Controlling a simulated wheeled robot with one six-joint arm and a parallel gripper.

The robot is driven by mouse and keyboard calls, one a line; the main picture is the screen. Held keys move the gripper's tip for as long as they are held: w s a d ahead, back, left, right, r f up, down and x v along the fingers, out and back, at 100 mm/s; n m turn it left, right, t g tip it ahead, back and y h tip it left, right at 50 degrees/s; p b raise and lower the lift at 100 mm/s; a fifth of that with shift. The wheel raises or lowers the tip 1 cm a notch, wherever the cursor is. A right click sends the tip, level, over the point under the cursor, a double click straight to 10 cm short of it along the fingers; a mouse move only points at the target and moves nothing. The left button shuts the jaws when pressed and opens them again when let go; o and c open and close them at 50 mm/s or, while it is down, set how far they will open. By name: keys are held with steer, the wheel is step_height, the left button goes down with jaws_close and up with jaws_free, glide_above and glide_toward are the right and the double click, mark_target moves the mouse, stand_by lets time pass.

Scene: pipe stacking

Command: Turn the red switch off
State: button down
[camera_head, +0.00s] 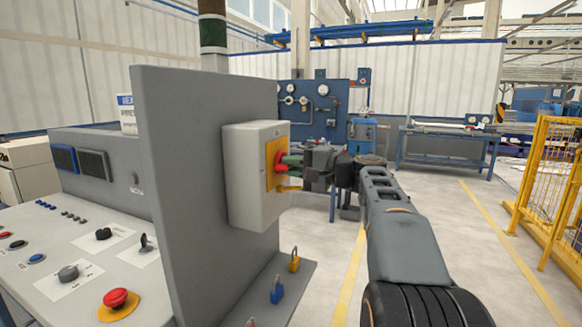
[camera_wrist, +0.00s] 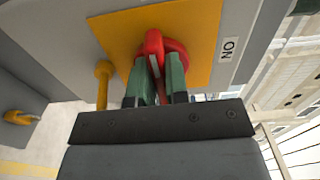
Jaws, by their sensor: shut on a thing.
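The red switch (camera_head: 280,161) sits on a yellow plate (camera_head: 272,176) on the face of a light grey box (camera_head: 248,190), which is fixed to a dark grey upright panel. In the wrist view the red switch (camera_wrist: 155,50) stands out from its yellow plate (camera_wrist: 195,30), with a label reading "ON" beside it. My gripper (camera_head: 290,162) reaches it from the right. In the wrist view the green fingertips of my gripper (camera_wrist: 160,78) are shut on the switch's handle, one on each side. The fingers hide part of the handle.
A yellow padlock (camera_head: 294,262) and a blue padlock (camera_head: 277,291) are on the ledge below the box. A control desk with a red mushroom button (camera_head: 115,298) is at left. A yellow fence (camera_head: 548,180) stands at right; the floor between is open.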

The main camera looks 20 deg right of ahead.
steer(key=c, duration=1.1)
jaws_free()
steer(key=v, duration=1.3)
steer(key=shift+s+d, duration=0.25)
steer(key=shift+s, duration=0.1)
